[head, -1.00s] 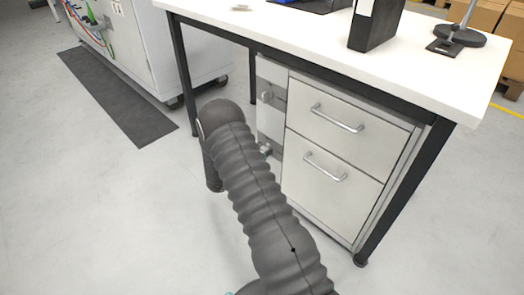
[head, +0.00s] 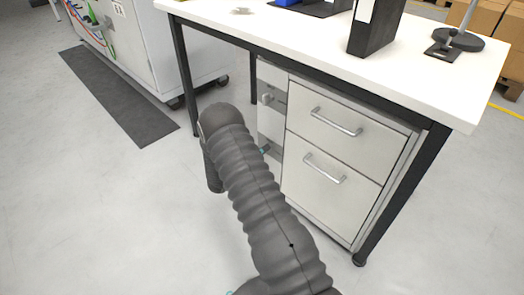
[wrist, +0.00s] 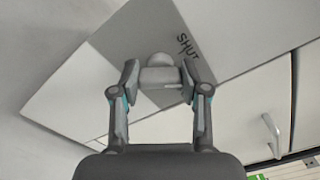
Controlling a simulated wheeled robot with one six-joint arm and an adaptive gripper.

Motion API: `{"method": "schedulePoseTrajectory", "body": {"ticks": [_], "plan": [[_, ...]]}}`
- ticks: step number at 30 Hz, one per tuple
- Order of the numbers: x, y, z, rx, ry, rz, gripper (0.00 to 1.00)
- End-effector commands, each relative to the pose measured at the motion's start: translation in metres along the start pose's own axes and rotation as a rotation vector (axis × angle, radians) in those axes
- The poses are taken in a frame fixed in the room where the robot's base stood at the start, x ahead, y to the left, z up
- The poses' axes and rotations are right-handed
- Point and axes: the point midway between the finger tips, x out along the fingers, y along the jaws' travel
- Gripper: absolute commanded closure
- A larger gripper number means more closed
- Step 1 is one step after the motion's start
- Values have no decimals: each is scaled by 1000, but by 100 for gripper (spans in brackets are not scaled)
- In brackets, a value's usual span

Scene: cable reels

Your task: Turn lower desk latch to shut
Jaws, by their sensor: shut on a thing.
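The lower desk latch (wrist: 159,61) is a small grey knob with a crosspiece, on a grey plate (wrist: 115,55) marked "SHUT" to the right of the knob. My gripper (wrist: 160,78) has a finger on each side of the crosspiece and is shut on it. In the head view my arm hides most of the lower latch and my gripper; only a bit of teal gripper (head: 264,150) shows by the cabinet. The upper latch (head: 267,98) sits higher on the same narrow panel (head: 270,122). How far the lower latch is turned is hard to tell.
The drawer cabinet with two handles (head: 336,122) stands right of the panel, under the white desk (head: 400,75). Black desk legs (head: 185,75) stand on both sides. A grey mat (head: 115,100) and clear floor lie to the left.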

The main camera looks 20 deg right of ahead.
Motion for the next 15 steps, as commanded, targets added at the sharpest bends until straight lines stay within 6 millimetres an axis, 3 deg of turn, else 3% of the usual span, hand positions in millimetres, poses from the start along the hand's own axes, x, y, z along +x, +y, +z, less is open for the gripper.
{"method": "schedulePoseTrajectory", "body": {"ticks": [15], "plan": [[0, 1, -1, -430, 2, 0, 90]]}}
